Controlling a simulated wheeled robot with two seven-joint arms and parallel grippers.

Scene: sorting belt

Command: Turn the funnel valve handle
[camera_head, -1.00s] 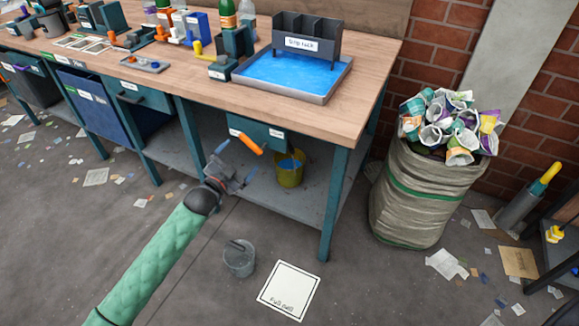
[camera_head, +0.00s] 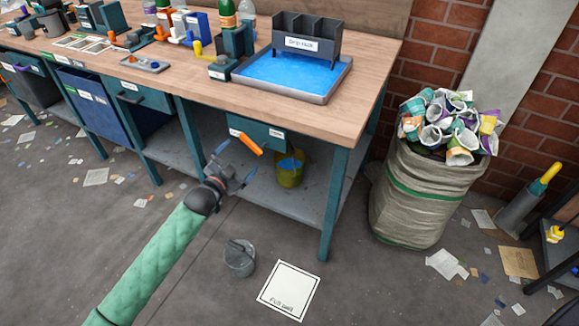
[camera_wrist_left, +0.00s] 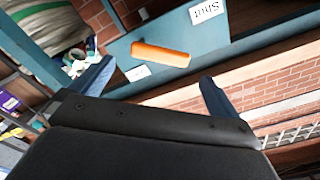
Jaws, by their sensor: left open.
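The orange valve handle (camera_head: 250,144) sits on the front of a teal panel (camera_head: 262,134) under the workbench's front edge, between two small white labels. In the left wrist view, the handle (camera_wrist_left: 160,54) lies nearly level between the fingers, with a label reading "Shut" (camera_wrist_left: 207,11) above it on the right. My left gripper (camera_head: 236,163) is open and empty, just in front of and slightly below the handle; I see no contact. Its two blue fingers (camera_wrist_left: 158,71) also show in the left wrist view. The funnel itself cannot be made out. My right gripper is not in view.
A yellow bucket (camera_head: 289,172) with blue liquid stands on the lower shelf, behind the gripper. A grey pail (camera_head: 239,258) and a white "Full pail" mat (camera_head: 288,288) are on the floor. The bench leg (camera_head: 333,205) and a stuffed sack (camera_head: 420,205) stand to the right.

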